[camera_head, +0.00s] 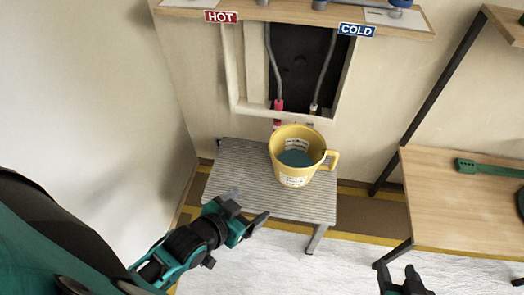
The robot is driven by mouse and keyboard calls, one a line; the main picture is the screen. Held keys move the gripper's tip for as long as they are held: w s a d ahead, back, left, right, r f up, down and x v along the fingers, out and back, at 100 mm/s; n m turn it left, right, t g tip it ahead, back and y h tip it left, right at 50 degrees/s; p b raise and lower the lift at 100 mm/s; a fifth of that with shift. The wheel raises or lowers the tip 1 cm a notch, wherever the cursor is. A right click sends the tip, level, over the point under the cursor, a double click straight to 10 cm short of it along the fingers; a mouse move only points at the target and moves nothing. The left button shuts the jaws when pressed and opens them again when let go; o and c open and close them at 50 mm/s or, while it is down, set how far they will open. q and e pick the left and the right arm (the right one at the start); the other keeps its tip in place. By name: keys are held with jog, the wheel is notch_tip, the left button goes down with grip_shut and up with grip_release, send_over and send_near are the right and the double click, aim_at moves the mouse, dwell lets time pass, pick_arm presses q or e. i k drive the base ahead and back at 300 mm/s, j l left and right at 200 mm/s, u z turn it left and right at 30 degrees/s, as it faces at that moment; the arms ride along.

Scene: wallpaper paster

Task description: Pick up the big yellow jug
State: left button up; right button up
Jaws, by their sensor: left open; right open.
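The big yellow jug (292,181) stands upright on a low grey slatted stand (225,171) against the wall. Its handle points right, and something blue-green shows inside it. My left gripper (250,208) is open and empty, at the front left edge of the stand, to the left of and nearer than the jug. My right gripper (397,272) is at the bottom edge, right of the stand and apart from the jug. It is open, and only its tip end is in view.
Two hoses hang in a wall opening above the jug, under the HOT sign (221,16) and COLD sign (356,29). A wooden table (440,205) with a green tool (485,168) stands at the right. White floor (300,265) is clear in front.

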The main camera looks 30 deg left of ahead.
aim_at(296, 151)
jog(key=u, duration=0.45)
jog(key=i+u, duration=0.5)
jog(key=k+j, duration=0.05)
